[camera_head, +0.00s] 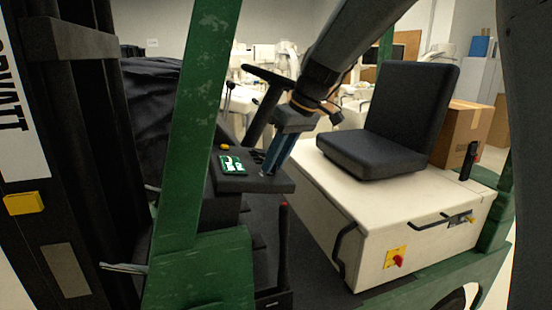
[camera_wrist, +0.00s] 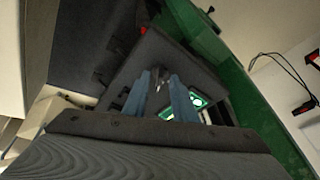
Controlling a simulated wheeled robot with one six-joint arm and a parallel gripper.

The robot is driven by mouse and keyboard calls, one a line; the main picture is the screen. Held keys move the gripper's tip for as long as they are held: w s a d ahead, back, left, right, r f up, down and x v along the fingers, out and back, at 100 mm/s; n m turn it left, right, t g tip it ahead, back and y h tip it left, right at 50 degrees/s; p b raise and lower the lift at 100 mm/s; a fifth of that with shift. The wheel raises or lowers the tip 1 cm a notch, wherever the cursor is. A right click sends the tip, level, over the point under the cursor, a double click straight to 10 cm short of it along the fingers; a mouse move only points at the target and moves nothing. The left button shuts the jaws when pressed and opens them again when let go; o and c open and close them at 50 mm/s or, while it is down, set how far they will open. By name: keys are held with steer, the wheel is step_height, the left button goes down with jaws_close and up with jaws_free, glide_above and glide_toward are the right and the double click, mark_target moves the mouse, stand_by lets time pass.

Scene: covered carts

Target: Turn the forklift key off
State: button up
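The forklift's black dashboard console (camera_head: 262,182) is in the middle of the head view, with a green-lit display (camera_head: 232,165) on its top. My gripper (camera_head: 268,168) reaches down onto the console just right of that display. In the wrist view my gripper (camera_wrist: 158,80) has its two blue fingers apart. A small silvery piece, which looks like the key (camera_wrist: 157,76), shows between the fingertips, with a gap visible beside it. The display (camera_wrist: 195,104) is partly hidden behind the right finger. The key is hidden in the head view, and its turn angle is too small to tell.
The steering wheel (camera_head: 268,76) stands close behind my gripper. The black seat (camera_head: 390,125) sits on a cream housing (camera_head: 330,200) to the right. A green post (camera_head: 200,100) stands left of the console. A red-tipped lever (camera_head: 284,235) rises in front.

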jaws_close()
steer(key=shift+f+n+b, duration=0.15)
steer(key=shift+n+b, duration=0.15)
steer(key=shift+b, duration=0.15)
steer(key=shift+w+d+n+g+b, duration=0.15)
steer(key=shift+n+g+b, duration=0.25)
steer(key=shift+n+b, duration=0.65)
steer(key=shift+w+n+g+y+b, duration=0.1)
steer(key=shift+n+g+y+b, duration=0.25)
steer(key=shift+n+b, duration=0.85)
steer(key=n+g+b, duration=0.1)
steer(key=n+b, duration=0.1)
steer(key=n, duration=0.1)
steer(key=shift+n, duration=0.35)
steer(key=shift+n+g+b, duration=0.35)
steer(key=shift+n+b, duration=0.2)
steer(key=shift+n, duration=1.05)
